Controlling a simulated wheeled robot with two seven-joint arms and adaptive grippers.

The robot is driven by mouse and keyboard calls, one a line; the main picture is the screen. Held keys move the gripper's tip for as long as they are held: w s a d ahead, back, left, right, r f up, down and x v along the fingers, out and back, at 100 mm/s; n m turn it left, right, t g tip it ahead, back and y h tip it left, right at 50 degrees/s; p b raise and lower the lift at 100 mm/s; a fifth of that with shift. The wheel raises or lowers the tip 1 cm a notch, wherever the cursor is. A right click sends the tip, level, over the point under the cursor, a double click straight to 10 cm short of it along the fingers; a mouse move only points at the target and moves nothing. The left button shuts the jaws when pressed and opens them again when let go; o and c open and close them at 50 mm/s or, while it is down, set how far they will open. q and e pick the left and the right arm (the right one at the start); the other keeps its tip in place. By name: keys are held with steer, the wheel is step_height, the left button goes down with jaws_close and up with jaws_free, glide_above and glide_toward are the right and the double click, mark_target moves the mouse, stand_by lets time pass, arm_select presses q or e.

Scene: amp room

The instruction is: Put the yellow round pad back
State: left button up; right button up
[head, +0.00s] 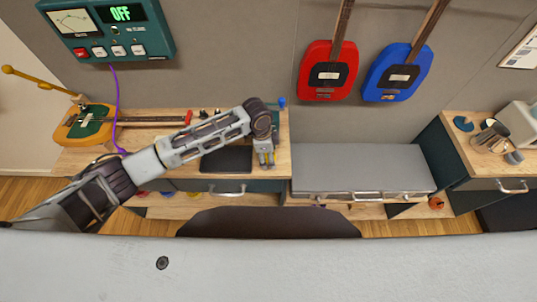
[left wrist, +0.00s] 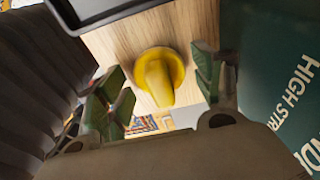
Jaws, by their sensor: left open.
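The yellow round pad (left wrist: 160,76) lies on a light wooden surface in the left wrist view. It has a round base and a raised, stem-like part pointing toward the gripper. My left gripper (left wrist: 153,98) is open, with its green-padded fingers on either side of the pad and apart from it. In the head view my left gripper (head: 264,160) points down over the right end of the wooden bench (head: 180,131). The pad is not clear there beneath the gripper. My right gripper is not in view.
A black tray (head: 227,158) lies left of the gripper. A dark green box with white lettering (left wrist: 276,75) stands close on the right in the wrist view. Small red, blue and yellow items (head: 195,194) show partly below the bench.

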arm_select(q)
steer(key=shift+r, duration=0.1)
step_height(320, 180, up, 12)
steer(key=a, duration=0.1)
steer(key=shift+a, duration=0.4)
steer(key=shift+d, duration=0.1)
stand_by(0.9)
